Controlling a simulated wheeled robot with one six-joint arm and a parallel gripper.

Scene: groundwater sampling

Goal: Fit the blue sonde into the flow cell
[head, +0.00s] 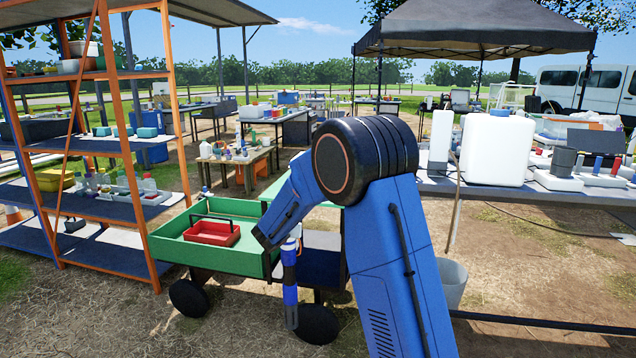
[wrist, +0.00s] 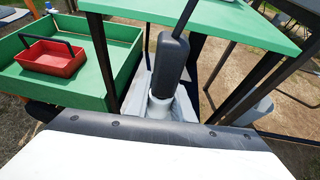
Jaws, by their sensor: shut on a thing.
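The blue sonde (head: 290,275) hangs upright below the end of my arm in the head view, in front of the green cart. It has a pale collar at its top and a grey lower end. My gripper (head: 291,243) is shut on it near the top, and its fingers are mostly hidden by my arm. The wrist view shows a dark rounded piece (wrist: 172,62) above a white collar (wrist: 160,106), likely the sonde's upper part. I cannot pick out the flow cell for certain; a dark grey cylinder (head: 563,160) on a white base stands on the right table.
The green cart (head: 165,252) holds a red caddy (head: 212,232). An orange-framed shelf (head: 145,150) stands at left. The right table (head: 480,187) carries a large white container (head: 497,150) and several small items. A grey bucket (head: 452,282) stands below it.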

